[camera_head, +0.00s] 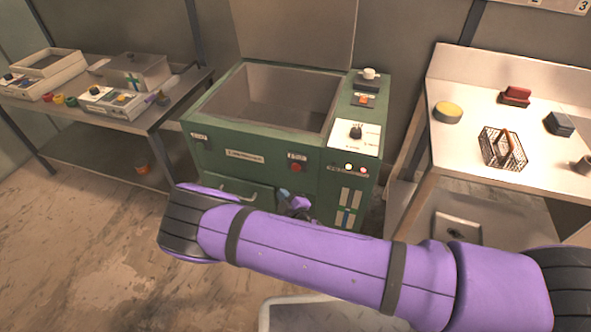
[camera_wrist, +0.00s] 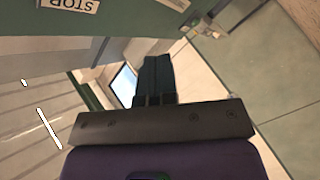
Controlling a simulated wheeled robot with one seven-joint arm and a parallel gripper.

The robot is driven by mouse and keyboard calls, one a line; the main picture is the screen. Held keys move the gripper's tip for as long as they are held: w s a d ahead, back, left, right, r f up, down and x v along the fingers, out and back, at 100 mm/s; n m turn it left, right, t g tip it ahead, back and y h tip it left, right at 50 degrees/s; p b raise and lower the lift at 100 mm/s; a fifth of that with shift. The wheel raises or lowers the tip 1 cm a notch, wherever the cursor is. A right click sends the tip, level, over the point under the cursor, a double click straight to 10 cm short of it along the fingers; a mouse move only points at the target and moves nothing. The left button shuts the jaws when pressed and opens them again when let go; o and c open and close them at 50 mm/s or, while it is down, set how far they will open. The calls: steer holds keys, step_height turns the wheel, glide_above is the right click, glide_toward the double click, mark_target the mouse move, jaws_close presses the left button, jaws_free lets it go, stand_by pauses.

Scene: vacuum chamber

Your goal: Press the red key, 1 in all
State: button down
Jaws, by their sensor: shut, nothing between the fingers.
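The red key (camera_head: 296,167) is a small round red button on the front of the green chamber (camera_head: 235,157), below a small label. It does not show in the wrist view. There, an upside-down STOP label (camera_wrist: 70,4) lies at the top left on a green panel. My gripper (camera_wrist: 157,60) is shut and empty, its dark fingers pressed together. In the head view my purple forearm hides most of the gripper. A small bit of the hand shows just below the red key, apart from it in the picture.
The chamber's lid (camera_head: 295,30) stands open. A knob panel (camera_head: 355,137) and small lamps sit right of the key. A side table (camera_head: 440,150) at right holds a wire basket (camera_head: 503,148). A bench (camera_head: 150,118) stands at left. The floor at front left is clear.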

steer(key=w+d, duration=0.3)
steer(key=w, duration=0.5)
steer(key=shift+w, duration=0.15)
stand_by(2.0)
steer(key=shift+w, duration=0.3)
steer(key=shift+w+d, duration=0.25)
steer(key=shift+w, duration=0.15)
stand_by(0.9)
steer(key=shift+s, duration=0.1)
stand_by(0.4)
steer(key=shift+s+a, duration=0.3)
steer(key=shift+s, duration=0.45)
steer(key=shift+s, duration=0.1)
steer(key=shift+s+a, duration=0.3)
steer(key=shift+s, duration=0.45)
steer(key=shift+s+a, duration=0.25)
steer(key=shift+s, duration=0.5)
steer(key=shift+s+a, duration=0.3)
steer(key=shift+s, duration=0.45)
